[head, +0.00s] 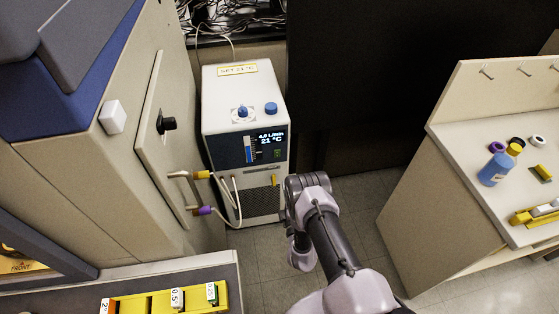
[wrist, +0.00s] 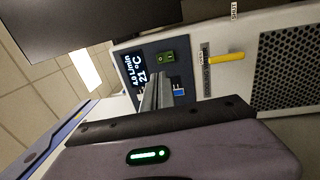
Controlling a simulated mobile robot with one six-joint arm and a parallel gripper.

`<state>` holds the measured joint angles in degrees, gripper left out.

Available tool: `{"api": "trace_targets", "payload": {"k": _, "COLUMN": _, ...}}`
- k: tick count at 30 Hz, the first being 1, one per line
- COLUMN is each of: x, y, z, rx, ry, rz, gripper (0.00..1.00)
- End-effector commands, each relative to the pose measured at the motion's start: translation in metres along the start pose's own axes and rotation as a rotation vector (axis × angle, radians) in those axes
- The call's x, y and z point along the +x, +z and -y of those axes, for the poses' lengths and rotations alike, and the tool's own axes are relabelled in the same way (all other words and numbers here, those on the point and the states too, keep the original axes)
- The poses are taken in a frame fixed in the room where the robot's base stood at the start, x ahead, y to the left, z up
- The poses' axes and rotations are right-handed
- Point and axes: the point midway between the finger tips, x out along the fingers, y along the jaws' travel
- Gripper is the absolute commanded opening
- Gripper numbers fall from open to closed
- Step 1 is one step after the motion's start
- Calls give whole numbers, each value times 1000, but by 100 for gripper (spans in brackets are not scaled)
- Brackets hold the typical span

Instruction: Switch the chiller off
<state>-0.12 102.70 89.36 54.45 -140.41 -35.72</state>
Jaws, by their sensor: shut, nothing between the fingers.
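The chiller (head: 222,104) is a white box on the floor, with a lit display (head: 270,138) reading 4.0 L/min and 21 °C. Its small green rocker switch (head: 277,154) sits below the display; it also shows in the wrist view (wrist: 166,57), marked with a line and a circle. I cannot tell which side is pressed. In the wrist view my gripper (wrist: 158,88) is shut and empty, its fingertips in front of the chiller's dark panel close to the switch. I cannot tell whether they touch the panel. In the head view my arm hides the gripper.
A yellow lever (wrist: 226,57) sticks out beside the switch, near a black grille (wrist: 285,70). Two blue caps (head: 271,108) are on the chiller's top. Hoses with yellow and purple fittings (head: 203,210) run at its left, by a beige cabinet (head: 150,150). A bench (head: 450,190) stands right.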

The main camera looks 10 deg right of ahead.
Motion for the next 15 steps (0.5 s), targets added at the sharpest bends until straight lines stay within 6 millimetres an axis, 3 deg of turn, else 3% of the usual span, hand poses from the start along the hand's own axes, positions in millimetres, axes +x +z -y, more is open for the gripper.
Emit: {"api": "trace_targets", "payload": {"k": 15, "x": 106, "y": 0, "z": 5, "rx": 1, "ry": 1, "rz": -2, "gripper": 0}}
